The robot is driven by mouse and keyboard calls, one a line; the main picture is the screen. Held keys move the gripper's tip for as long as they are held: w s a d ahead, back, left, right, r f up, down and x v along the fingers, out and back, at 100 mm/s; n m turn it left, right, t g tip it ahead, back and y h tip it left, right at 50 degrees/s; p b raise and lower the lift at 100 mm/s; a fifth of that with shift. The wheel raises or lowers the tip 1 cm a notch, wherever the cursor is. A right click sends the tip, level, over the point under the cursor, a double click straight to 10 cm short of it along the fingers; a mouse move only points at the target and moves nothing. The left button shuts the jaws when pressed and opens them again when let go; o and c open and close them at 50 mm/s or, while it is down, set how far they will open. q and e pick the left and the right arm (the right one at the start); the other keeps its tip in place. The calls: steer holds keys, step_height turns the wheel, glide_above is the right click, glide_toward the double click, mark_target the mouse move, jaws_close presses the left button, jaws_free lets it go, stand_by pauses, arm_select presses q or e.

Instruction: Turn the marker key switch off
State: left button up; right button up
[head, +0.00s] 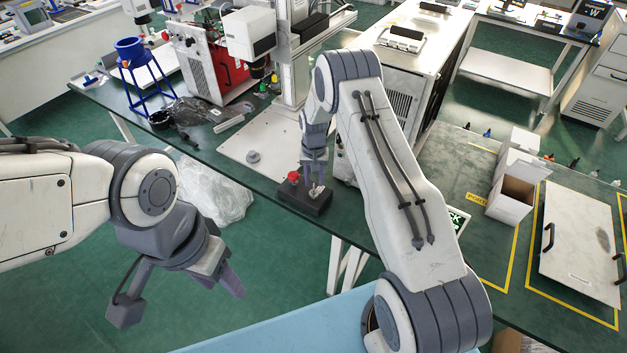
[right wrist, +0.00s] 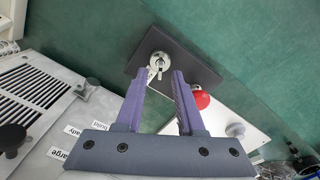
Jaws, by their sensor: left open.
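The key switch (right wrist: 159,62) has a round silver collar and a small key that points down toward my gripper in the right wrist view. It sits on a dark control box (head: 305,201) at the bench's front edge, beside a red mushroom button (head: 293,177); the button also shows in the right wrist view (right wrist: 201,100). My right gripper (head: 315,172) is over the box. In the right wrist view its fingers (right wrist: 159,75) are apart, with the key just beyond the tips; contact is unclear. My left gripper (head: 180,297) is open and empty, off the bench. Switch markings are unreadable.
A blue funnel on a stand (head: 131,52) and a black plastic bag (head: 195,110) lie to the left. A white machine cabinet (head: 405,60) stands close behind my right arm. An open white box (head: 510,198) is on the right bench.

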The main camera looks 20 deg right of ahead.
steer(key=shift+f, duration=1.15)
jaws_close()
